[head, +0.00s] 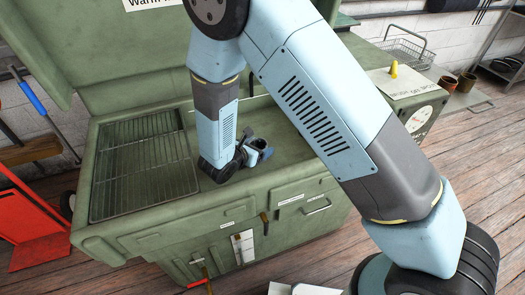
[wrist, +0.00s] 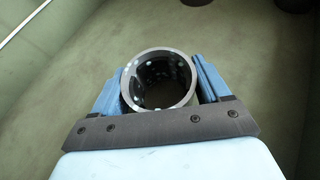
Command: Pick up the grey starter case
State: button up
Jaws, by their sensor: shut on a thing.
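The grey starter case (wrist: 128,88) is a short round metal ring, dark inside, with several light spots on its inner wall. In the wrist view it sits between the two blue fingers of my gripper (wrist: 160,85), which touch it on both sides. My gripper is shut on it. In the head view my gripper (head: 254,153) is over the green basin of the parts washer (head: 180,229), right of its rack. The case is small and partly hidden by the fingers there. I cannot tell whether it is clear of the basin floor.
A wire rack (head: 143,165) fills the left of the basin. The washer's raised lid (head: 120,60) stands behind. A cabinet with a dial (head: 421,118) and a wire basket (head: 407,52) are at the right. A red stand (head: 35,225) is at the left. Bare basin floor surrounds the case.

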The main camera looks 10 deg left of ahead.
jog(key=c, duration=0.9)
jog(key=shift+r, duration=0.1)
